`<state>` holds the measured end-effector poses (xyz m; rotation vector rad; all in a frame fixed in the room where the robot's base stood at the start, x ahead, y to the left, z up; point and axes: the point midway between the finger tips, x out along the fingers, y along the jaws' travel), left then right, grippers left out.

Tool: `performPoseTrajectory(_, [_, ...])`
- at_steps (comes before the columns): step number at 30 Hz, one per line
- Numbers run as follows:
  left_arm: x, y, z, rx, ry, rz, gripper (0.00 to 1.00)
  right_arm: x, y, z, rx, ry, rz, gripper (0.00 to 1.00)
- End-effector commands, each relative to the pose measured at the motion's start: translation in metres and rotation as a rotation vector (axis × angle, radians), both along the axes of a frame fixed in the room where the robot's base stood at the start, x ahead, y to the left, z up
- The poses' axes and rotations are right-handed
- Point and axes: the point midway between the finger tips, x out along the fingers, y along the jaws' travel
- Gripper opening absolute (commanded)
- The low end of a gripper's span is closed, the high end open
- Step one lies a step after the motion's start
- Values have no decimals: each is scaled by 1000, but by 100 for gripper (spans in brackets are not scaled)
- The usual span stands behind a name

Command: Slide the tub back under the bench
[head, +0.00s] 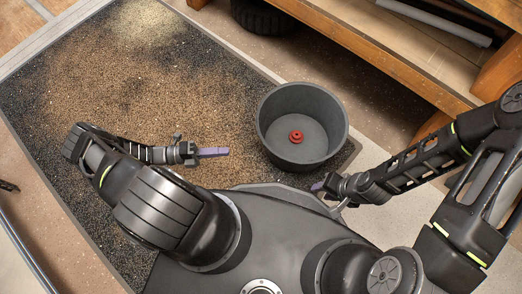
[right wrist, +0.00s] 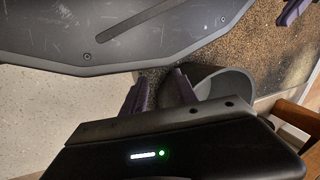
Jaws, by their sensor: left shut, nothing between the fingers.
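The dark grey round tub (head: 272,108) stands upright on the mat's right part, near my base. A small red round piece (head: 296,136) lies inside on its floor. The wooden bench (head: 375,58) is at the upper right, apart from the tub. My left gripper (head: 222,152) is shut and empty, left of the tub. My right gripper (head: 320,187) is just below the tub's near side in the head view. In the right wrist view its purple fingers (right wrist: 160,92) are apart, with no object seen between them. The tub (right wrist: 222,88) shows just beyond them, partly hidden.
A speckled brown and black mat (head: 130,85) covers the floor, with a pale patch at the top. A dark tyre-like round thing (head: 262,17) is under the bench's far end. Bare floor (head: 330,75) lies between mat and bench. My right arm is near the bench's right end.

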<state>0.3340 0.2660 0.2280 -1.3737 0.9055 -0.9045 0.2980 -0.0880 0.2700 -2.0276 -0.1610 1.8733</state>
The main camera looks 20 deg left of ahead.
Motion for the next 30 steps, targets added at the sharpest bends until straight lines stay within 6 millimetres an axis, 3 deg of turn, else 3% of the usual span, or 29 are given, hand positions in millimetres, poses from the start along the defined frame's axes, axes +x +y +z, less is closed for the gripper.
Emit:
performPoseTrajectory(1, [0,0,-15,0,0,0,0,1,0,-16,-2,-3,-2,35])
performPoseTrajectory(3, [0,0,-28,0,0,0,0,3,-1,-29,-2,-8,-6,35])
performPoseTrajectory(12, [0,0,-68,0,0,0,0,12,-3,-71,-9,-27,-19,35])
performPoseTrajectory(30, [4,-10,-66,-2,-1,-2,0,13,-3,-67,-9,-30,-20,35])
